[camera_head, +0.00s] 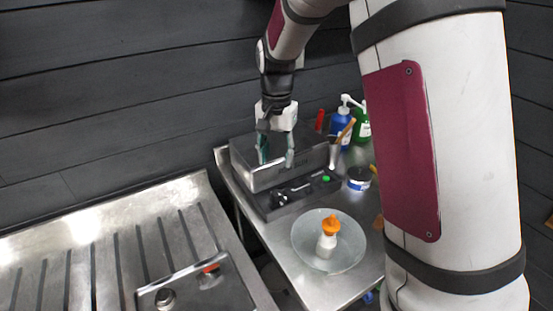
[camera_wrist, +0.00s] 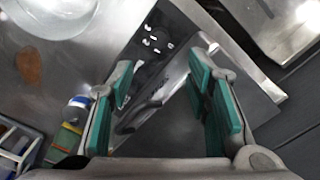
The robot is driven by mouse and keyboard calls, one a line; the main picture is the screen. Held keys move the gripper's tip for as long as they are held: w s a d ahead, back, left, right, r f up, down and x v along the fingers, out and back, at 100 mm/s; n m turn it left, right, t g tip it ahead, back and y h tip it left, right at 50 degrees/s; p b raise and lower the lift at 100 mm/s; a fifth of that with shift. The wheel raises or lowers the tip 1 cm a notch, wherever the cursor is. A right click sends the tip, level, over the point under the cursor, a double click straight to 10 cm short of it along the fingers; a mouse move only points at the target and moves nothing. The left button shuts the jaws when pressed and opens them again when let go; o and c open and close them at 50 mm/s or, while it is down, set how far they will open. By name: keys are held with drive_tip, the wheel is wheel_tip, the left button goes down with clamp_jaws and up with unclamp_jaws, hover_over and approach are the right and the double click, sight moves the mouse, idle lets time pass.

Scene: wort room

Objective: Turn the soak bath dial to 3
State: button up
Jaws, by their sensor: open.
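The soak bath (camera_head: 295,166) is a steel box on the metal table, with a dark control panel (camera_head: 300,194) along its front. The dial (camera_head: 281,199) is at the panel's left end, with pale marks around it; its setting is too small to read. A green button (camera_head: 326,179) is at the panel's other end. In the wrist view, the panel's dial area (camera_wrist: 154,42) with white marks lies beyond the fingers, near the top centre.
A round pale dish (camera_head: 350,257) bears a white bottle with an orange top (camera_head: 328,236). A blue-and-white tub (camera_head: 359,178), blue pump bottle (camera_head: 341,128) and green bottle (camera_head: 363,124) stand right of the bath. A ribbed steel drainboard (camera_head: 90,250) lies left. A dark plank wall is behind.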

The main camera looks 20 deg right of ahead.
sight(277, 193)
wheel_tip(277, 193, down, 12)
drive_tip(key=n+p, duration=0.3)
drive_tip(key=n, duration=0.5)
drive_tip(key=shift+n+p, duration=0.4)
clamp_jaws()
